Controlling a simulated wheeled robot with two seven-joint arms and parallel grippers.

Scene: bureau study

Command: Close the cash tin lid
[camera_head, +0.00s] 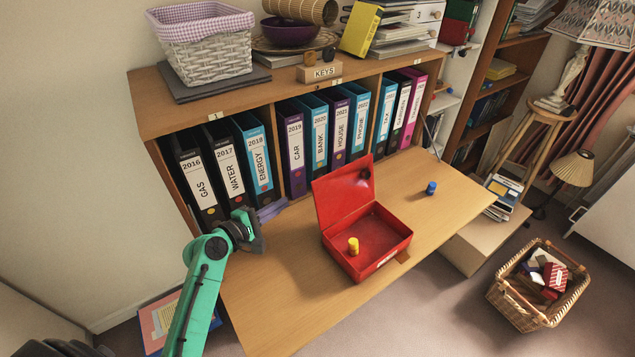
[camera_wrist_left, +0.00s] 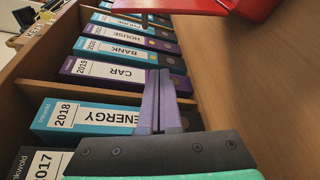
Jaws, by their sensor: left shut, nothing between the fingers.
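The red cash tin (camera_head: 388,257) sits on the wooden desk flap with its lid (camera_head: 343,193) raised and leaning back. A yellow peg-like piece (camera_head: 353,245) stands inside the tin, and a dark round spot shows on the lid's inner face. In the left wrist view, part of the red tin (camera_wrist_left: 257,8) shows at the top edge. My left gripper (camera_head: 280,205) is shut and empty, left of the tin and apart from it, close to the binders. Its purple fingers (camera_wrist_left: 160,74) lie together in the wrist view. My right gripper is not in view.
Upright binders (camera_head: 262,165) fill the shelf behind the desk flap (camera_head: 285,290). A small blue piece (camera_head: 431,188) stands on the flap right of the tin. A wicker basket (camera_head: 515,308) is on the floor at right. The flap's front left is clear.

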